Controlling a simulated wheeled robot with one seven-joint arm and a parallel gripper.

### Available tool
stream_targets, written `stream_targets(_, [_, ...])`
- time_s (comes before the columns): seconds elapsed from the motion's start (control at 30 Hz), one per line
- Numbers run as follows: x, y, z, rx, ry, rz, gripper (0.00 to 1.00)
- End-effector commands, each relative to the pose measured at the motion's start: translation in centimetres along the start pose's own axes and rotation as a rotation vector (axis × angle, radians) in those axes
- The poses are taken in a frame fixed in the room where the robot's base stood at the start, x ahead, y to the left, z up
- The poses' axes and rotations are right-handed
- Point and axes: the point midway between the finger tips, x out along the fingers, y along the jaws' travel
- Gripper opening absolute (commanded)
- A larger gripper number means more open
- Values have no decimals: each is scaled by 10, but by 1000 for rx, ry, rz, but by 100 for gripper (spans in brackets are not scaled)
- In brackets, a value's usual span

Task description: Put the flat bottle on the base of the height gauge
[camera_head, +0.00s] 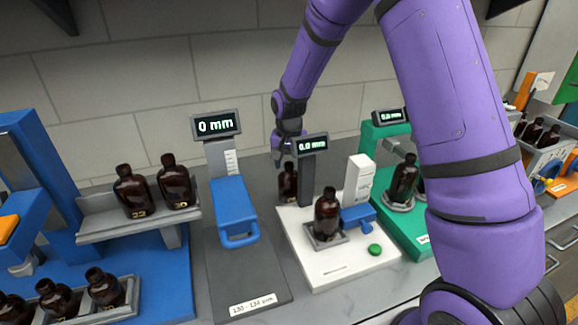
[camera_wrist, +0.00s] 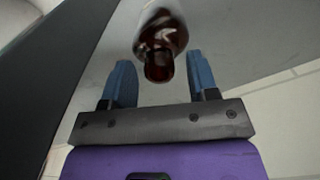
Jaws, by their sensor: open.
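The height gauge has a grey post with a "0 mm" display (camera_head: 217,124), a blue sliding jaw (camera_head: 234,212) and a dark grey base (camera_head: 246,282) with a range label. No bottle shows on the base. An amber bottle (camera_head: 288,182) stands behind the white station, partly hidden; I cannot tell its flatness. My gripper (camera_head: 283,152) is above this bottle. In the wrist view, my gripper (camera_wrist: 162,82) is open, its blue fingers apart. The bottle (camera_wrist: 160,40) shows just ahead, its neck pointing toward the space between them. It is not gripped.
A white station (camera_head: 340,262) with a bottle (camera_head: 327,214) on its plate stands right of the gauge. A green station (camera_head: 412,228) is beyond it. A blue rack at left holds several bottles on a grey shelf (camera_head: 140,222) and in a lower tray (camera_head: 132,293).

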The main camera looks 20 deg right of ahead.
Motion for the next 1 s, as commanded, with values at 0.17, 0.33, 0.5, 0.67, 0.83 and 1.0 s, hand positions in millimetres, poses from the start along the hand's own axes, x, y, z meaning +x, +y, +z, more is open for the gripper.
stream_targets(0.17, [-36, 0, -1, 0, 5, -3, 54])
stream_targets(0.33, [-70, 0, -1, 0, 5, -3, 54])
stream_targets(0.5, [-94, 0, 0, 0, 3, -2, 54])
stream_targets(0.67, [-106, 0, 0, 0, 1, -1, 54])
stream_targets(0.83, [-109, 0, 0, -1, 1, -1, 54])
stream_targets(1.0, [-128, 9, 9, -17, 20, -13, 54])
